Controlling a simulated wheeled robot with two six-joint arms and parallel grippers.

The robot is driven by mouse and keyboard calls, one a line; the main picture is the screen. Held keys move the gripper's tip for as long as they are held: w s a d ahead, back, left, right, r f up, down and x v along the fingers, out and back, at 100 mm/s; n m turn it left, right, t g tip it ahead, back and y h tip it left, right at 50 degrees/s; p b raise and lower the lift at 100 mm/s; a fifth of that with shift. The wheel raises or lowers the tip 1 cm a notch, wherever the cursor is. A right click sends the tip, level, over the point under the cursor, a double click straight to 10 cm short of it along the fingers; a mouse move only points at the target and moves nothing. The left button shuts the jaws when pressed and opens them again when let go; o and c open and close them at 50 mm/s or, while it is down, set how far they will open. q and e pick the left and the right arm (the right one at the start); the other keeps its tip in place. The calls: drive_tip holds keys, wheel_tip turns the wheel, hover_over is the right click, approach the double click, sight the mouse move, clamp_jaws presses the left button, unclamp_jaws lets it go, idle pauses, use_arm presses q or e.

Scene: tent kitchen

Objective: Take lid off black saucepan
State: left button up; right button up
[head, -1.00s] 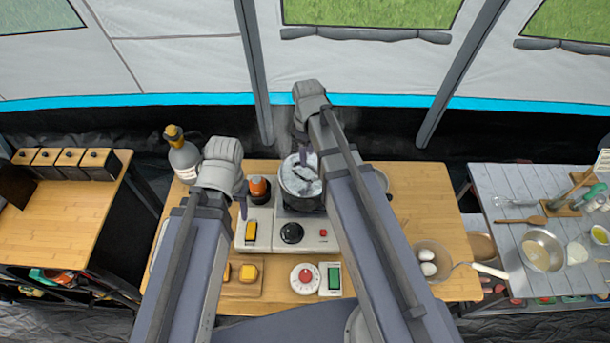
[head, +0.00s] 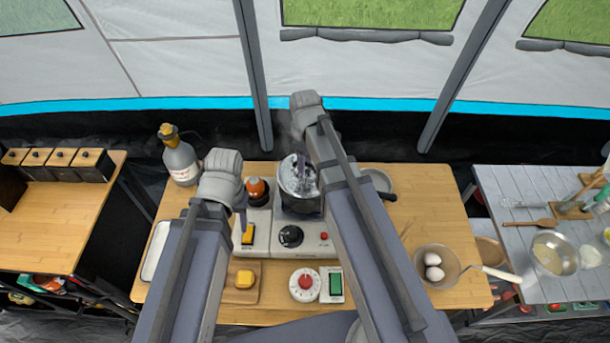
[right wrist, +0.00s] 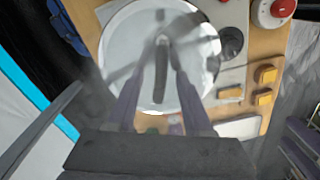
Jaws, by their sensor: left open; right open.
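The black saucepan (head: 299,206) stands on the stove at the middle of the table. Its pale, glassy lid (head: 291,176) covers it, partly hidden by my right arm. In the right wrist view the round lid (right wrist: 128,50) fills the upper middle, with a dark bar-like handle (right wrist: 160,78) across its centre. My right gripper (right wrist: 162,55) is open above the lid, a finger on each side of the handle; I cannot tell whether they touch it. My left gripper (head: 241,212) is open and empty, left of the saucepan above the stove.
The stove (head: 262,240) has knobs and a yellow block. An orange-topped shaker (head: 257,190) stands just left of the saucepan. A bottle (head: 180,160) is at the back left, a grey pan (head: 378,180) behind right, and a bowl of eggs (head: 436,262) at the right.

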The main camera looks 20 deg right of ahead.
clamp_jaws()
idle(1.3)
